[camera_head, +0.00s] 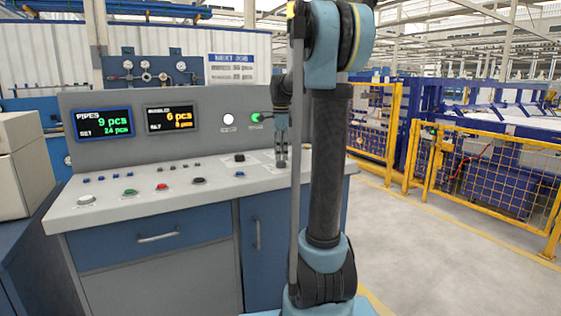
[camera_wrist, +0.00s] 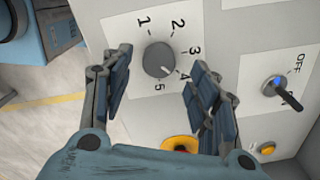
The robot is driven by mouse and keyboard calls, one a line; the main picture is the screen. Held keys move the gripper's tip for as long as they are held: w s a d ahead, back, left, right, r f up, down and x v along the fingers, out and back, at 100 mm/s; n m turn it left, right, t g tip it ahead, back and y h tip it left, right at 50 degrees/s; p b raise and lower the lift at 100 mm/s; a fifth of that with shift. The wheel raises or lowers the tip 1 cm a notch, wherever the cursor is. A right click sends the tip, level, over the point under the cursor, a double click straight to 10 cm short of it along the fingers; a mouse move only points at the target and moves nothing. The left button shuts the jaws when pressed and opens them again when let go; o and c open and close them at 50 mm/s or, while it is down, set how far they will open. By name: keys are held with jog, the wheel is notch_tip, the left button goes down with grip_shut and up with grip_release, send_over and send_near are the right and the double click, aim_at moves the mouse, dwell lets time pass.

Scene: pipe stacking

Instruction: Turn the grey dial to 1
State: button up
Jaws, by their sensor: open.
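The grey dial (camera_wrist: 158,60) is a round knob on a white plate marked 1 to 5. A faint mark on its edge seems to face the 4, but it is small. My gripper (camera_wrist: 160,63) is open, with one finger on each side of the dial; gaps show between the fingers and the knob. In the head view my gripper (camera_head: 281,160) points down over the right part of the console top. I cannot make out the dial there.
A blue switch (camera_wrist: 275,86) with a dark lever, marked OFF, stands right of the right finger. A yellow-ringed red button (camera_wrist: 181,144) and a small yellow button (camera_wrist: 267,148) lie nearby. The console (camera_head: 110,205) carries more buttons; a yellow fence (camera_head: 490,170) stands at right.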

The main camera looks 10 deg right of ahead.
aim_at(281, 161)
jog(key=shift+f, duration=1.6)
jog(key=c, duration=1.1)
